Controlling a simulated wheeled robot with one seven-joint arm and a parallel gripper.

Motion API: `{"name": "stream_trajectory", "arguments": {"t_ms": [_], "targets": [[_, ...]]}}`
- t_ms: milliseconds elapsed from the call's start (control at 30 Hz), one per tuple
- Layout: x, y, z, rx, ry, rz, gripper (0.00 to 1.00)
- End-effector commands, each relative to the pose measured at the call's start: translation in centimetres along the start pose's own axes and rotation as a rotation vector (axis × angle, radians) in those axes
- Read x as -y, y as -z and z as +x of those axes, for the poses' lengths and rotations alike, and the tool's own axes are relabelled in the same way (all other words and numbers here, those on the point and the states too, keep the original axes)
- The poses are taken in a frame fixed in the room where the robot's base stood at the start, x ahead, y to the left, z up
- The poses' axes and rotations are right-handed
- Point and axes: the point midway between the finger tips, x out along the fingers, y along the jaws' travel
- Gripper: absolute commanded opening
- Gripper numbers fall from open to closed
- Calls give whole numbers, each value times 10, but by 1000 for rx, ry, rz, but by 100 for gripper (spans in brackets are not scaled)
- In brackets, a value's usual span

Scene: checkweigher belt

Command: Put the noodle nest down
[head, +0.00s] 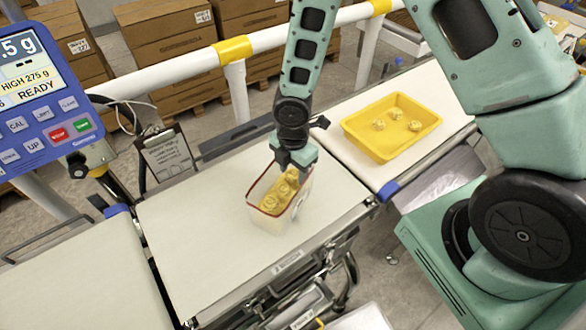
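A clear tub with a red rim (253,208) stands on the pale belt and holds several yellow noodle nests (270,203). My gripper (292,168) points down over the tub's far end. A yellow nest (291,176) shows right under the fingertips. I cannot tell whether the fingers grip this nest or whether it rests on the others. The fingers and the far rim of the tub hide each other in part.
A yellow tray (355,128) with three nests sits on the belt section at the right. A blue weighing display (40,95) stands at the left. A white rail (170,75) with yellow bands runs behind the belt. The belt left of the tub (190,235) is bare.

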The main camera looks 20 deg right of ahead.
Motion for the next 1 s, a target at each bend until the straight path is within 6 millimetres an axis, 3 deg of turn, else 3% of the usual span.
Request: {"name": "stream_trajectory", "arguments": {"t_ms": [167,300,700,1000], "targets": [[0,0,-5,0,0,0,49],[-1,0,-21,-1,-3,3,49],[0,-1,-105,0,-4,3,49],[2,4,-136,4,-1,25,49]]}}
